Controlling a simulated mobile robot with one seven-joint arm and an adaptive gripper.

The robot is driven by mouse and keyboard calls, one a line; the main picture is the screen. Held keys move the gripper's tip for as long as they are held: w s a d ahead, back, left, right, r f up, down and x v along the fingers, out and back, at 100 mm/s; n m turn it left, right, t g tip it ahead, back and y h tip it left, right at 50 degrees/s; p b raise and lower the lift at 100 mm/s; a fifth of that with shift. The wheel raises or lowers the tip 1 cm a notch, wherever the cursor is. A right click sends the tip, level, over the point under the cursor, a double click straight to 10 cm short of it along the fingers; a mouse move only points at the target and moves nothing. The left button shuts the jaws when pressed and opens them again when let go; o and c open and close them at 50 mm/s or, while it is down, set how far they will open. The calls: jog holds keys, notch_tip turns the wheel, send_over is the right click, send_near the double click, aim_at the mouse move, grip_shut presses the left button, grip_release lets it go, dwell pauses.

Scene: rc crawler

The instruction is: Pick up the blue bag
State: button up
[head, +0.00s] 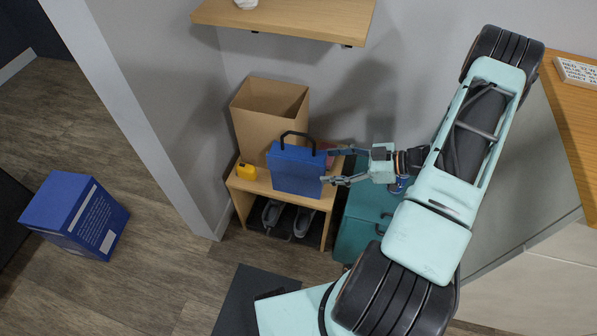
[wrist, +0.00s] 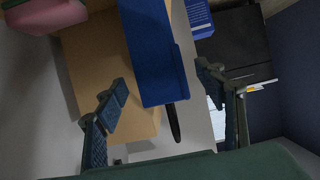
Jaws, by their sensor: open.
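The blue bag (head: 296,170) is a boxy bag with a black handle. It stands upright on a small wooden shoe bench (head: 250,186) in the head view. My gripper (head: 325,167) is open at the bag's right side, with its fingers pointing left at the bag. In the wrist view the bag (wrist: 150,50) fills the upper middle, and its dark handle (wrist: 174,122) reaches down between my gripper's fingers (wrist: 165,92). The fingers stand apart on either side of it. I cannot tell whether they touch the bag.
A cardboard box (head: 268,112) stands behind the bag. A teal cabinet (head: 357,232) is at the right. A wooden shelf (head: 290,17) hangs above. A blue box (head: 78,215) is on the floor.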

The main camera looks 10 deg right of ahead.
aim_at(303, 166)
jog(key=b+x, duration=0.2)
jog(key=x, duration=0.7)
jog(key=shift+w+a+f, duration=0.1)
jog(key=shift+w+a, duration=0.05)
jog(key=shift+a, duration=0.05)
jog(key=c, duration=1.5)
